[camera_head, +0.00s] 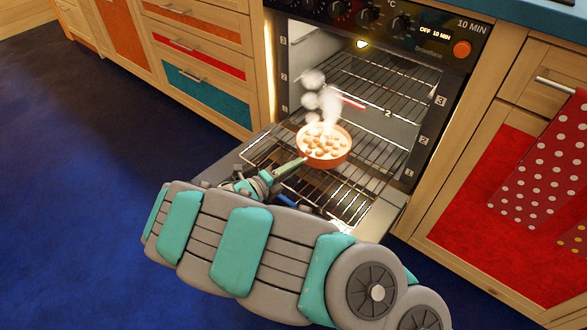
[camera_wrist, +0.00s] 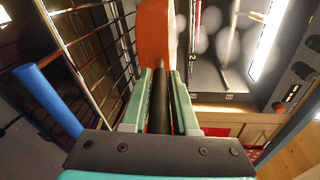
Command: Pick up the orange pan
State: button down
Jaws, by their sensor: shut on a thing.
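The orange pan (camera_head: 336,157) holds several light brown pieces and gives off white steam. It is at the pulled-out oven rack (camera_head: 352,203), in front of the open oven. I cannot tell whether its base touches the rack. My gripper (camera_head: 291,166) reaches it from the front left and is shut on its handle. In the wrist view the dark handle (camera_wrist: 160,100) lies between the two green fingers of my gripper (camera_wrist: 160,80). The orange side of the pan (camera_wrist: 154,35) shows just beyond the fingertips. My arm hides part of the rack's front.
The oven door (camera_head: 222,170) is folded down below the rack. More racks (camera_head: 375,85) are inside the oven. A blue bar (camera_wrist: 48,98) is left of my gripper in the wrist view. Drawers stand left; a red cupboard with a dotted cloth (camera_head: 540,165) stands right. Blue floor (camera_head: 70,220) is clear at left.

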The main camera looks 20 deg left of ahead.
jog(key=s+d+r, duration=0.1)
jog(key=s+d, duration=0.1)
jog(key=s, duration=0.5)
jog(key=s+d, duration=0.3)
jog(key=s, duration=0.4)
jog(key=shift+d+r+p, duration=0.15)
jog(key=shift+r+p, duration=0.15)
jog(key=shift+r, duration=0.05)
jog(key=shift+s, duration=0.1)
dwell(0.6)
